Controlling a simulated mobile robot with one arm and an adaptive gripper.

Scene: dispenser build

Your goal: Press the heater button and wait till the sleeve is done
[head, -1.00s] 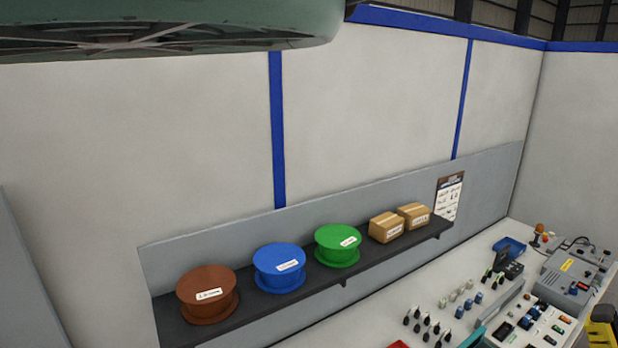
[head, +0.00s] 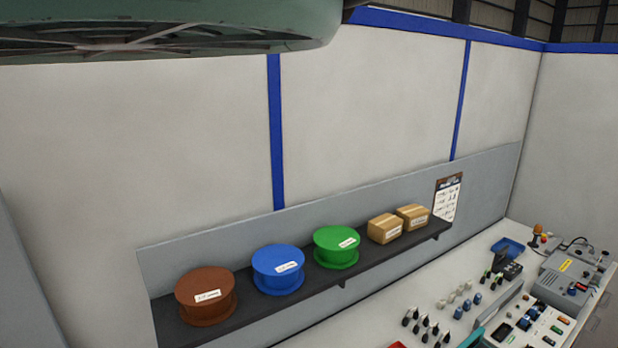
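A grey machine (head: 566,277) with a yellow label and small knobs stands on the white bench at the right; it may be the heater. I cannot make out which of its small parts is the heater button. No sleeve can be made out at this size. My gripper is not in view.
A dark shelf (head: 352,276) on the wall holds a brown spool (head: 207,310), a blue spool (head: 278,285), a green spool (head: 336,258) and two cardboard boxes. The bench (head: 392,298) also bears a blue tray (head: 508,247), a control panel (head: 538,325) and several small connectors.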

